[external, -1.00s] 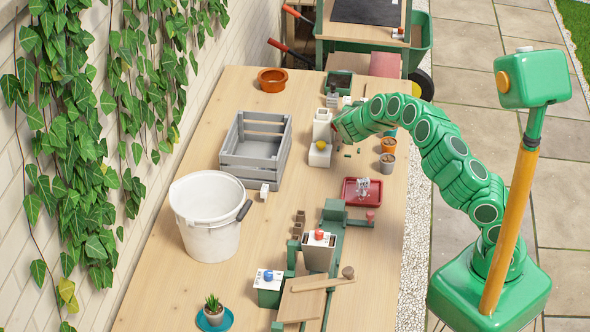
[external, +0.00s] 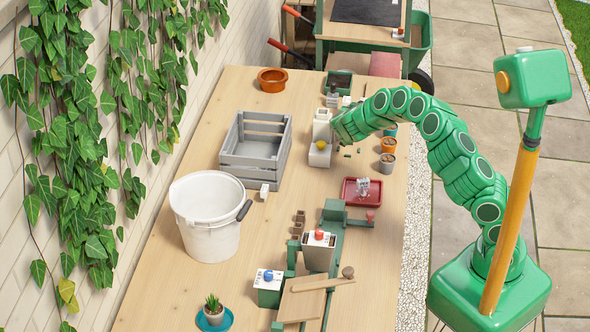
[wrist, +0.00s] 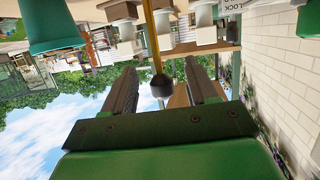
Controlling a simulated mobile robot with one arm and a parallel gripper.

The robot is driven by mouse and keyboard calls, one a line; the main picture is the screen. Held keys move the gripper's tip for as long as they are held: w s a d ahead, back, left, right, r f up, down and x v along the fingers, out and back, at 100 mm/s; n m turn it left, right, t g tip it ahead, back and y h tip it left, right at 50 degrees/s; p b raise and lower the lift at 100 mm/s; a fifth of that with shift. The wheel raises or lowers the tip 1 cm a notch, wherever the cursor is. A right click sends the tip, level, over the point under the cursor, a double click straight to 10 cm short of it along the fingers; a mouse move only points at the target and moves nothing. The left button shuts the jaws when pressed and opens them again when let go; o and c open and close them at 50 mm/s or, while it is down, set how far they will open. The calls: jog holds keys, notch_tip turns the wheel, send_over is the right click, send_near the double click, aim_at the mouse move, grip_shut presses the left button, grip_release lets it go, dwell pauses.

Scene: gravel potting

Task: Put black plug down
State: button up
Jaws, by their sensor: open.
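A small black piece (wrist: 163,88), which may be the black plug, shows between my gripper's fingers in the wrist view, at the end of a thin yellowish rod. My gripper (wrist: 162,84) is open, with one dark finger on each side of it and a gap to both. I cannot tell whether the piece lies between the fingers or farther off. I cannot pick out the black plug there.
Small dark bits (external: 347,156) lie on the wooden table (external: 280,185) beside the stand. Small pots (external: 388,163) stand to the right, a red tray (external: 349,190) nearer. A grey crate (external: 225,165) and a white bucket (external: 205,235) stand left.

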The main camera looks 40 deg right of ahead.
jog(key=v, duration=0.8)
jog(key=shift+a, duration=0.15)
jog(key=shift+r, duration=0.15)
